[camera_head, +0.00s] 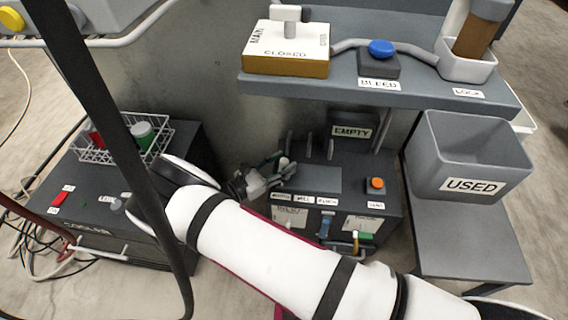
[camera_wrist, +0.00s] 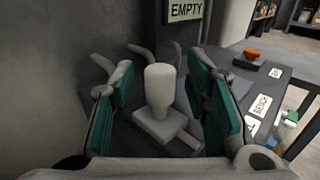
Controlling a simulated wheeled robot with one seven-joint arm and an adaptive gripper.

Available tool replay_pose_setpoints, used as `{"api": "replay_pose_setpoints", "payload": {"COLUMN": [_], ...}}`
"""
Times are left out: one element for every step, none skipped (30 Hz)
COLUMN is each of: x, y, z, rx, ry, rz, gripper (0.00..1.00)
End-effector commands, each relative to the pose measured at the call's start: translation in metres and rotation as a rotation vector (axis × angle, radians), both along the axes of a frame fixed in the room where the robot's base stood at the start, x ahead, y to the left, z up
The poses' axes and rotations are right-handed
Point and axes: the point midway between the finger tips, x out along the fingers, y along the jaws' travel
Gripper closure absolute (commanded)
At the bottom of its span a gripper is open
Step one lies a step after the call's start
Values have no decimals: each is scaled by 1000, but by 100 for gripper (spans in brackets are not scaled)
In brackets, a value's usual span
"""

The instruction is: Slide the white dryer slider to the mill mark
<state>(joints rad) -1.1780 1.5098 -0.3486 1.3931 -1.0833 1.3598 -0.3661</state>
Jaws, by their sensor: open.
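The white slider (camera_wrist: 160,90) is an upright knob on a square pale base, seen in the wrist view on top of the dark machine (camera_head: 345,177). My gripper (camera_wrist: 162,100) is open, with one teal-padded finger on each side of the knob. Gaps show between the knob and both pads. In the head view my gripper (camera_head: 268,180) is over the left part of the machine top, and it mostly hides the slider. Small white labels line the machine's front edge; the middle one looks like the mill label (camera_head: 303,199). A label reading BENCH (camera_wrist: 262,106) shows in the wrist view.
An orange button (camera_head: 376,183) is on the machine's right. The EMPTY sign (camera_head: 352,131) stands behind. A shelf with a white-topped block (camera_head: 287,63) and blue button (camera_head: 381,48) overhangs the back. The USED bin (camera_head: 470,150) is right; a wire rack (camera_head: 95,152) is left.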

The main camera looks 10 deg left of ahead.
Motion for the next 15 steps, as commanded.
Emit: {"api": "replay_pose_setpoints", "payload": {"x": [3,4,5,6,7,7,7,7,7,7,7,7,7,7,7], "y": [-3,-4,-6,-7,-7,-8,-8,-8,-8,-8,-8,-8,-8,-8,-8], "z": [-1,0,0,0,0,0,0,0,0,0,0,0,0,0,0], "rx": [0,-1,0,0,0,0,0,1,1,0,0,0,0,0,0], "ry": [0,1,1,1,1,1,0,1,1,0,0,0,0,0,0], "rz": [-1,0,0,0,1,1,1,1,1,1,1,1,1,1,0], "gripper": [57,57,57,57,57,57,57,57,57,57,57,57,57,64,73]}}
